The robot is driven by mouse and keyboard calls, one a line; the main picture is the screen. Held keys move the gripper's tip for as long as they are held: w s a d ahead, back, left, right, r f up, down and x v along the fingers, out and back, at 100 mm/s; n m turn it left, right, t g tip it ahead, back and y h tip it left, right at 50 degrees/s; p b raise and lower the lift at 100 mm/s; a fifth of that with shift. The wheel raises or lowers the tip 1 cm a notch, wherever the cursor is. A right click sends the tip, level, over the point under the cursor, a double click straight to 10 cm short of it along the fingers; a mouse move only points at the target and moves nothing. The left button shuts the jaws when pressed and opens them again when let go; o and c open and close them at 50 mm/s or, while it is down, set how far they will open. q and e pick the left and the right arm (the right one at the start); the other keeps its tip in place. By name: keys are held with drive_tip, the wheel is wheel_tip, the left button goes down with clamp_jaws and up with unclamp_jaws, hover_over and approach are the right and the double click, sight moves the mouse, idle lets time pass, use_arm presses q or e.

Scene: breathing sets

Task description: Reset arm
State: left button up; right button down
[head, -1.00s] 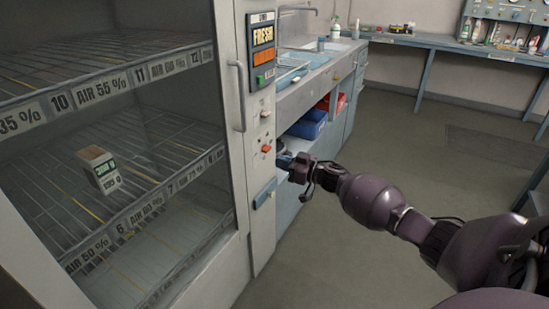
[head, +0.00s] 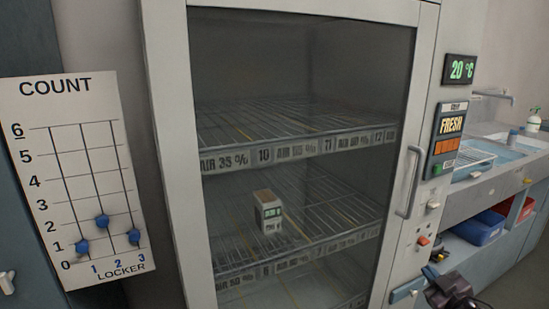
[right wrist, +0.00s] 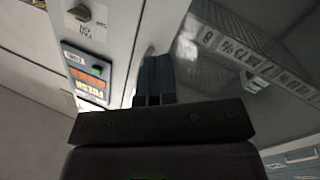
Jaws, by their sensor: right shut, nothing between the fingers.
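My right gripper (head: 431,273) is at the lower right of the head view, in front of the lower part of the cabinet's right-hand frame. In the right wrist view its two dark blue fingers (right wrist: 153,80) lie together, with nothing between them. That view shows the cabinet's control panel (right wrist: 88,75) to the left of the fingers and the glass with shelf labels (right wrist: 232,45) to the right. Whether the gripper touches the cabinet I cannot tell. My left gripper is not in view.
A tall glass-doored cabinet (head: 168,130) is shut, with a small carton (head: 268,212) on its middle shelf. A COUNT board (head: 60,110) hangs left; a sink counter (head: 480,180) stands right.

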use_arm(q)
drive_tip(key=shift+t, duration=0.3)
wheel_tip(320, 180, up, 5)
drive_tip(key=p, duration=0.5)
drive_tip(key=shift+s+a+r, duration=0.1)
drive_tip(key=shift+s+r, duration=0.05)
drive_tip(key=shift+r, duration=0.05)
use_arm(e)
drive_tip(key=s+a+f+m+g, duration=0.2)
drive_tip(key=s+a+f, duration=0.1)
drive_tip(key=s, duration=0.9)
drive_tip(key=s+a+f+m+g+h, duration=0.1)
drive_tip(key=s+a+f, duration=0.3)
drive_tip(key=s, duration=0.9)
drive_tip(key=s+a+f+m+g+h, duration=0.1)
drive_tip(key=s+a+f+m+g, duration=0.2)
drive_tip(key=s+a, duration=0.4)
drive_tip(key=s, duration=0.6)
drive_tip(key=shift+a+f+g, duration=0.15)
drive_tip(key=shift+f+g, duration=0.15)
